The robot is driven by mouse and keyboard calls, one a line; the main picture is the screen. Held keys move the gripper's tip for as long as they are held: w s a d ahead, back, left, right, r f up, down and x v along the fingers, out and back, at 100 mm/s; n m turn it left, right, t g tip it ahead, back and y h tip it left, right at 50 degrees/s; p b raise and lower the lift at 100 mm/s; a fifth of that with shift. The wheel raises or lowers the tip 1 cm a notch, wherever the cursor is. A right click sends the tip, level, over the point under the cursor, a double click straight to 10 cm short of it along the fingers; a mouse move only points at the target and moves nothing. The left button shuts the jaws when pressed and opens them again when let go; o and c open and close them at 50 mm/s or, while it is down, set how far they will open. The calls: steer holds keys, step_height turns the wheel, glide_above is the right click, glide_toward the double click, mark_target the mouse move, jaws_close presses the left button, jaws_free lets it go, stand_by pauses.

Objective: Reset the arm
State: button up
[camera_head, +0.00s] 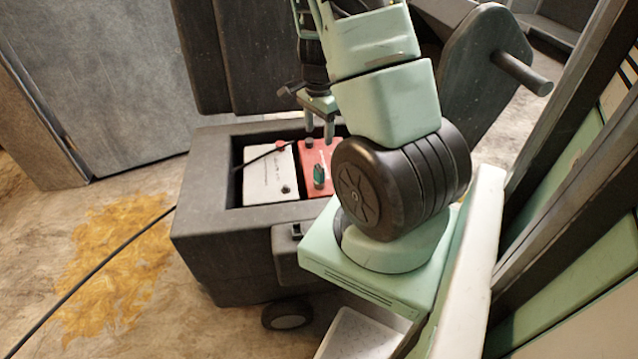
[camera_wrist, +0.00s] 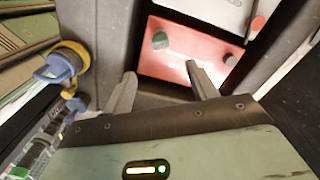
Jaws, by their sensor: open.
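My gripper (camera_head: 319,127) is open and empty, pointing down over the open bin of a dark grey wheeled cart. In the wrist view its two fingers (camera_wrist: 163,90) stand apart, with the red box (camera_wrist: 185,55) beyond them. My green arm with its black joint stands in front of the cart and hides the right part of the bin. The red box (camera_head: 318,160) sits in the bin beside a white box (camera_head: 268,176). Whether a fingertip touches the red box I cannot tell.
The dark cart (camera_head: 215,225) stands close in front of my base. A black cable (camera_head: 110,258) runs from the white box across the floor at left. A yellow stain (camera_head: 115,265) marks the floor. Grey panels (camera_head: 110,80) stand behind at left. Dark frames (camera_head: 570,130) rise at right.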

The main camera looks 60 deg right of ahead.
steer(key=shift+r, duration=0.95)
steer(key=w+a+r+n+y+p, duration=0.15)
steer(key=a+r+n, duration=0.25)
steer(key=a, duration=0.5)
steer(key=w+a+r+n+p, duration=0.25)
steer(key=a+n, duration=0.25)
steer(key=a, duration=0.4)
steer(key=w+a+r+n+p, duration=0.1)
steer(key=w+a+r+n, duration=0.25)
steer(key=a, duration=0.55)
steer(key=s+a+r+n+p, duration=0.2)
steer(key=s+a+r+n, duration=0.3)
steer(key=s+a+n, duration=0.3)
steer(key=s+a+r+n+p, duration=0.1)
steer(key=s+a+r+n, duration=0.4)
steer(key=s+a+n, duration=0.3)
steer(key=a+n+h, duration=0.1)
steer(key=a, duration=0.2)
steer(key=shift+s+a+r+p, duration=0.3)
steer(key=shift+s+a+p, duration=0.05)
